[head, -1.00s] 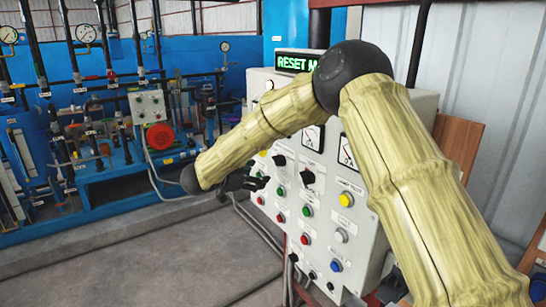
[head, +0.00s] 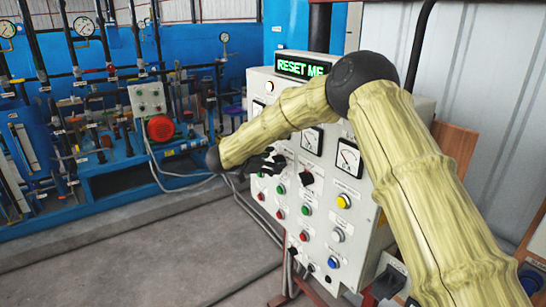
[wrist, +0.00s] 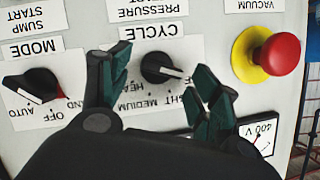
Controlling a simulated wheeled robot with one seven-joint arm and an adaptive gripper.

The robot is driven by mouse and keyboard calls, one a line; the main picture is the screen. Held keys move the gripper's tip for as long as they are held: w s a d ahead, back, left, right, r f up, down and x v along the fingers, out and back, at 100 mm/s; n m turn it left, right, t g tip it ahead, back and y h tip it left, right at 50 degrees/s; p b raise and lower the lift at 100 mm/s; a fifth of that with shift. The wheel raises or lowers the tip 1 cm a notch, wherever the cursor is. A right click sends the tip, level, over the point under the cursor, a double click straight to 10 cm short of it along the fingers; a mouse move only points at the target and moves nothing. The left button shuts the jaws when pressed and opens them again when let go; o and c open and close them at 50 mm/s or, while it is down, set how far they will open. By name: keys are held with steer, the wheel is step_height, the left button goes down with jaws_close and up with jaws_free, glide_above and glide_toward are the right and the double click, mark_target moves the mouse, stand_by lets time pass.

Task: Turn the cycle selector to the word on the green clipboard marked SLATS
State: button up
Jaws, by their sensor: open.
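In the wrist view the panel appears upside down. The cycle selector (wrist: 158,68) is a black knob with a white pointer mark, under the word CYCLE. Around it are the words MEDIUM and, partly covered, what look like HEAVY and LIGHT; its exact setting is hard to tell. My gripper (wrist: 152,72) is open, its dark green fingers on either side of the knob; I cannot tell whether they touch it. In the head view my gripper (head: 264,163) is at the panel's left part and hides the selector. No green clipboard is visible.
The mode knob (wrist: 35,84) is close beside one finger. Floor at left is clear.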

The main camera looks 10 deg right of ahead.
steer(key=shift+w+d+f, duration=0.2)
steer(key=shift+w+d, duration=0.05)
steer(key=shift+d, duration=0.2)
